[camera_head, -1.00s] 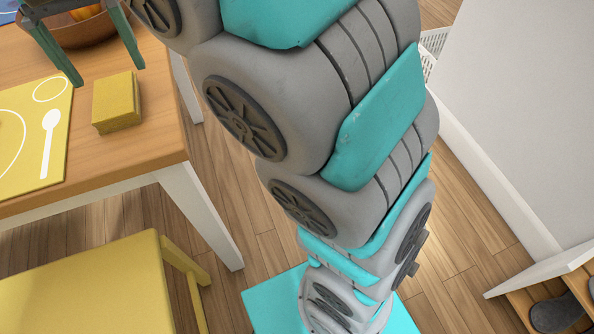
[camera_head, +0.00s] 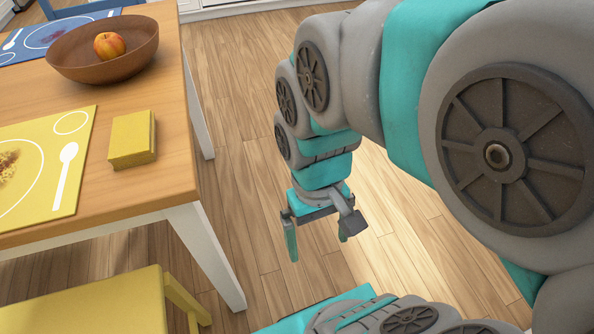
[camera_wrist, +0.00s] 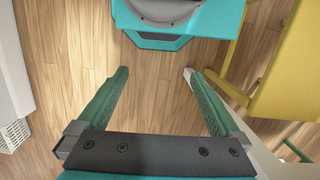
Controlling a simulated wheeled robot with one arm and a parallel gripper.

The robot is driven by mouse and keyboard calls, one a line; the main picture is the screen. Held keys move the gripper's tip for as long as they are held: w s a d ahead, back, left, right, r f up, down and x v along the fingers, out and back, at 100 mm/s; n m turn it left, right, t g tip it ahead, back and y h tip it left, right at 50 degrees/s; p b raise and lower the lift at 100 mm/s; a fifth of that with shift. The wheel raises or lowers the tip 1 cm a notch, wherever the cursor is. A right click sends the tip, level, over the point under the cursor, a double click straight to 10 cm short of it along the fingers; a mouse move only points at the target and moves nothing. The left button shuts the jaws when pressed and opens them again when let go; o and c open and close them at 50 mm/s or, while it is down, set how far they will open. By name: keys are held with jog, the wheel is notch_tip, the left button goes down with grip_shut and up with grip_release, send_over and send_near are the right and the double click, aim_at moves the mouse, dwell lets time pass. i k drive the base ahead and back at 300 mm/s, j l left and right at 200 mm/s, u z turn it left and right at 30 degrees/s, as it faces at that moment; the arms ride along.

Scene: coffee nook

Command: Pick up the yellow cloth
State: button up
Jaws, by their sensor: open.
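The yellow cloth (camera_head: 132,139) is a folded, block-like stack lying on the wooden table near its right edge, in the head view. It sits just right of the yellow placemat. My gripper (camera_head: 318,245) hangs over the floor to the right of the table, fingers pointing down, open and empty. It is well apart from the cloth. In the wrist view my gripper's two green fingers (camera_wrist: 155,78) are spread wide with only floor between them. The cloth does not show in the wrist view.
A yellow chair (camera_head: 90,305) stands in front.

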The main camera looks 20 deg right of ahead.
aim_at(132, 144)
jog(key=l+u, duration=0.15)
jog(key=u, duration=0.25)
jog(key=l+u, duration=0.15)
jog(key=u, duration=0.25)
jog(key=k+l+u, duration=0.1)
jog(key=u, duration=0.3)
jog(key=l+u, duration=0.15)
jog(key=u, duration=0.3)
jog(key=i+l, duration=0.1)
jog(key=l, duration=0.4)
jog(key=k, duration=0.05)
